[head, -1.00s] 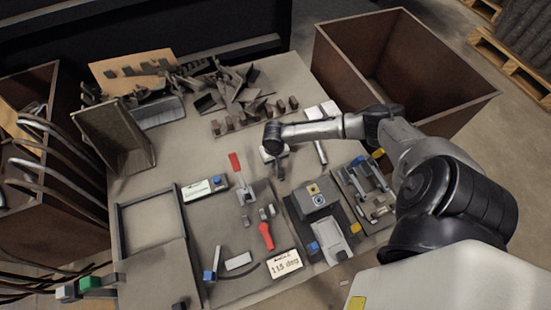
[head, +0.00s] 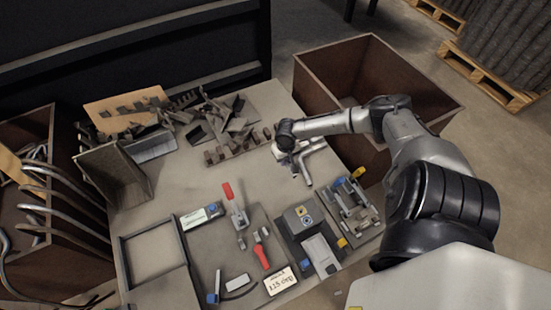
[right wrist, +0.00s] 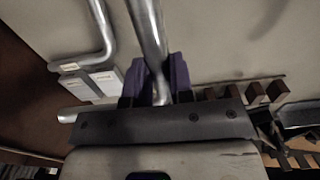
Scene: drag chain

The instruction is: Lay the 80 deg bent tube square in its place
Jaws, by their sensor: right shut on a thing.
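My right gripper (head: 290,150) is over the back right of the table in the head view. In the head view a tube (head: 306,174) reaches down from the gripper toward the front. Another bent tube (right wrist: 100,30) lies left of the held one in the right wrist view, by two small pale plates (right wrist: 103,80) with labels too small to read. The held tube's bend is not clear. My left gripper is not in view.
Brown blocks (head: 235,147) stand in a row left of the gripper, with scrap pieces (head: 215,115) behind. A brown bin (head: 380,75) stands beyond the table's right edge. Fixtures (head: 315,235) and a red-handled clamp (head: 235,205) fill the front. Table between is clear.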

